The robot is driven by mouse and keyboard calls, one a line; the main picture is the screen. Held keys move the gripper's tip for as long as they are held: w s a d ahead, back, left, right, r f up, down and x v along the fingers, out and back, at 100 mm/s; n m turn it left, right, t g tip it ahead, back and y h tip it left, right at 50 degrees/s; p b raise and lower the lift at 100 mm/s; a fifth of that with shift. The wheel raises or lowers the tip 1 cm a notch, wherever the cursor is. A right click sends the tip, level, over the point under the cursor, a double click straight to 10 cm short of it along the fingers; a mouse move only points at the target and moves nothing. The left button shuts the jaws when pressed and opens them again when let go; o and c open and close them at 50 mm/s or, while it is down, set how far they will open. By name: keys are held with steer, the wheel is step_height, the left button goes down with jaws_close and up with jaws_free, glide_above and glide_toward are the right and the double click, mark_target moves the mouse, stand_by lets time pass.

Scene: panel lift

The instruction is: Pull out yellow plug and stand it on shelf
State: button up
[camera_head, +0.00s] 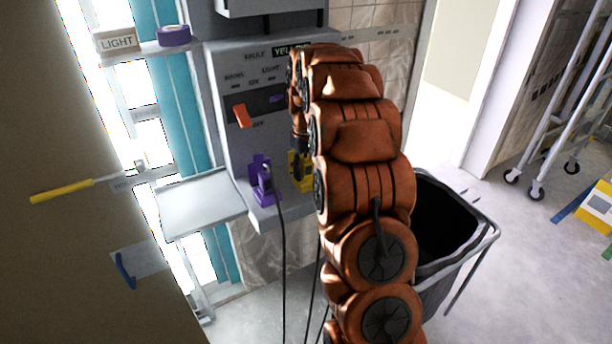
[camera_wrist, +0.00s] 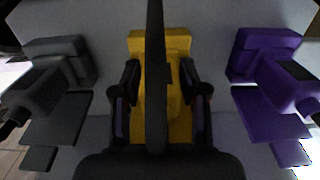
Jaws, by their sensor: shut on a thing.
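The yellow plug (camera_head: 305,184) is at the lower front of the grey panel, partly hidden by my arm in the head view. In the wrist view the yellow plug (camera_wrist: 180,105) stands between my fingers, in line with a yellow block on the panel; I cannot tell if there is a gap. A dark bar or cable crosses in front of it. My gripper (camera_wrist: 160,100) is shut on the yellow plug, one finger on each side. A pale grey shelf (camera_head: 200,203) is left of the panel, its top bare.
A purple plug (camera_wrist: 268,65) and a grey plug (camera_wrist: 55,85) flank the yellow one closely. An orange handle (camera_head: 242,116) is on the panel. An upper shelf holds a LIGHT block (camera_head: 117,40) and purple ring (camera_head: 174,36). A dark bin (camera_head: 450,225) stands right of my arm.

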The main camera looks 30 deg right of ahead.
mark_target(306, 160)
jaws_close()
steer(key=shift+r, duration=0.15)
steer(key=shift+r+p, duration=0.4)
steer(key=shift+r, duration=2.45)
